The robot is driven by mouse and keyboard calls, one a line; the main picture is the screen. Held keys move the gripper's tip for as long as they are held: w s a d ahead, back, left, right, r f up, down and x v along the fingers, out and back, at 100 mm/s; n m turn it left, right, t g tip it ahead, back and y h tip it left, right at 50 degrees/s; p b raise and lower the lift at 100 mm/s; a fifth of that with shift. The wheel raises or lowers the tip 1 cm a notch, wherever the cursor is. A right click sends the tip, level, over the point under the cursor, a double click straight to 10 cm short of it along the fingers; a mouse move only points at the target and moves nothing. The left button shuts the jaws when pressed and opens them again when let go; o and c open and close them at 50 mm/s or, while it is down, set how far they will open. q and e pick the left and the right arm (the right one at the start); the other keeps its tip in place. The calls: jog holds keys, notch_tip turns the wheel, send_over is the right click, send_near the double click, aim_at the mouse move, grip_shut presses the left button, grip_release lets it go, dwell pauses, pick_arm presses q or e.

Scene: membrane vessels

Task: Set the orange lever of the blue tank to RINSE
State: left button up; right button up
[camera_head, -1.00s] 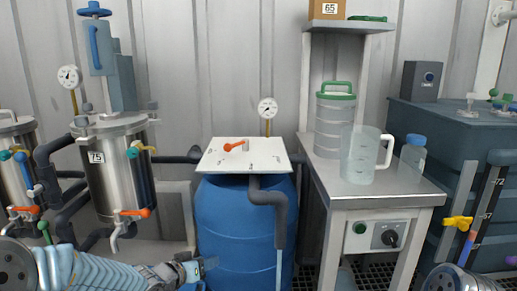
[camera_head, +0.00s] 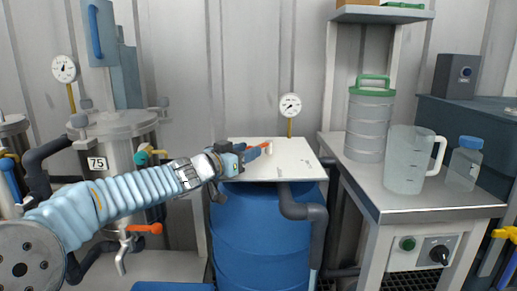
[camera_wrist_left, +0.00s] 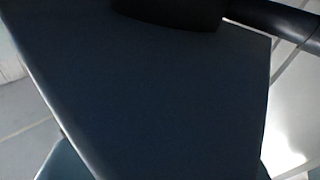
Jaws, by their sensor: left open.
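The blue tank (camera_head: 258,232) stands in the middle of the head view with a white plate (camera_head: 296,165) on top. The orange lever (camera_head: 256,151) is on the left part of this plate, partly hidden by my left gripper (camera_head: 246,156). My left gripper is open at the lever; I cannot tell whether they touch or whether the lever lies between the fingers. The plate's labels are too small to read. The left wrist view is mostly filled by a dark flat surface (camera_wrist_left: 150,90), and no lever shows there. My right gripper is not in view.
A dark pipe (camera_head: 302,211) bends down at the plate's front, and a gauge (camera_head: 290,105) stands behind. A steel vessel (camera_head: 118,175) marked 75 is at left, near my left arm. A bench (camera_head: 430,203) with a clear jug (camera_head: 405,165) is at right.

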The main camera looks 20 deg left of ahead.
pick_arm(q)
jog(key=x, duration=0.5)
grip_shut()
